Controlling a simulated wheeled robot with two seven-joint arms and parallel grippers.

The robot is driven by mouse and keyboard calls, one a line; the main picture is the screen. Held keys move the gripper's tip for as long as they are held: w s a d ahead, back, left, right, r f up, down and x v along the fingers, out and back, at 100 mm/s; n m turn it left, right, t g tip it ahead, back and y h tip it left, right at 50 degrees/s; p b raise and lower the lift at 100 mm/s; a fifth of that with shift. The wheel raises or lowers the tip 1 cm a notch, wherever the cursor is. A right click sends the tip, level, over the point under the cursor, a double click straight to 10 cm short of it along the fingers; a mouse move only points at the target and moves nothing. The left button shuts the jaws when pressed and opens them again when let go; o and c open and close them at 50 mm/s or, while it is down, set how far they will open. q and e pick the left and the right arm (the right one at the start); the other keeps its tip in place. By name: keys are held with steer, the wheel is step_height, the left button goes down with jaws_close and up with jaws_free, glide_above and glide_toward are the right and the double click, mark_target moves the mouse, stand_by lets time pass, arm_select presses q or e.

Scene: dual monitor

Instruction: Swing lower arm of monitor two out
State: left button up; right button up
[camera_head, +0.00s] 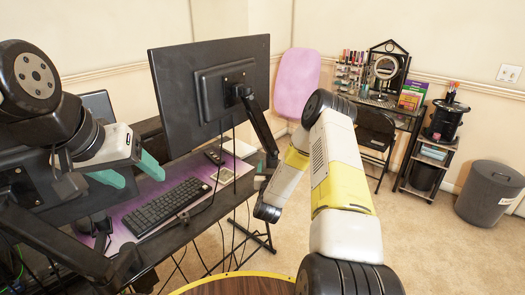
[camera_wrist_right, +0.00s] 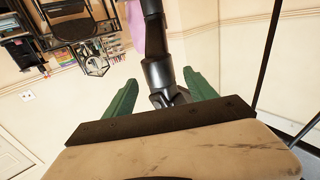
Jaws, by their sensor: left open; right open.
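A dark monitor (camera_head: 207,100) is seen from behind in the middle of the head view. A black jointed arm (camera_head: 258,122) runs from its back down to the right. My right gripper (camera_head: 262,168) is near that arm's lower end and partly hidden by my own arm. In the right wrist view the right gripper (camera_wrist_right: 162,92) is open, with a black monitor arm (camera_wrist_right: 156,40) between its green fingers; contact cannot be told. A second monitor with a black arm (camera_head: 60,238) is at the left, partly hidden. My left gripper (camera_head: 130,172) is open and empty above the desk.
The desk (camera_head: 165,255) holds a keyboard (camera_head: 166,205) and a small dark device (camera_head: 214,156). Cables (camera_head: 232,230) hang below its edge. A round wooden top (camera_head: 235,287) is at the bottom. A shelf (camera_head: 425,170) and bin (camera_head: 490,192) stand right, with open floor before them.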

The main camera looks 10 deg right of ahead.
steer(key=x, duration=0.7)
steer(key=shift+w, duration=0.15)
steer(key=shift+c, duration=0.5)
jaws_close()
